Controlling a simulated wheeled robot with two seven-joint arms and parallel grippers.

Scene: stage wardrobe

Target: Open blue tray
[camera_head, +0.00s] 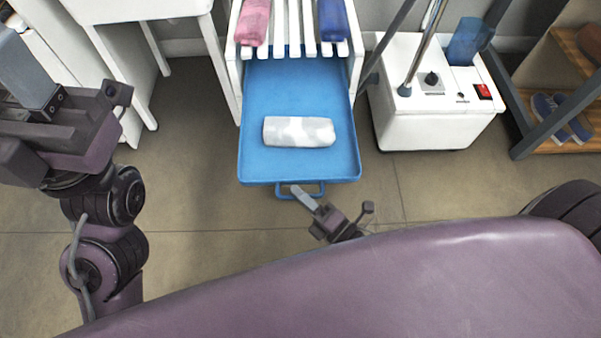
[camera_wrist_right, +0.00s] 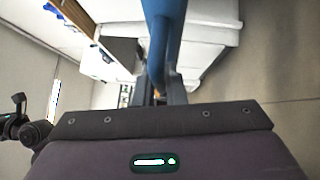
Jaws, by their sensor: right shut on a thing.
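The blue tray (camera_head: 265,90) is pulled out from under a white slatted rack in the head view, and a white and grey rolled cloth (camera_head: 299,132) lies on it. Its blue handle (camera_head: 318,190) sticks out at the front edge. My right gripper (camera_head: 297,191) is at that handle, shut on it. In the right wrist view the blue tray (camera_wrist_right: 165,25) runs up from between the fingers of my right gripper (camera_wrist_right: 160,92). My left gripper (camera_head: 25,120) is at the left of the head view, away from the tray; its fingertips are not clear.
The white slatted rack (camera_head: 236,75) holds a pink roll (camera_head: 253,22) and a blue roll (camera_head: 333,20). A white box-shaped machine (camera_head: 435,125) stands close on the tray's right. A wooden shelf (camera_head: 545,132) with blue shoes is at far right. Floor left of the tray is clear.

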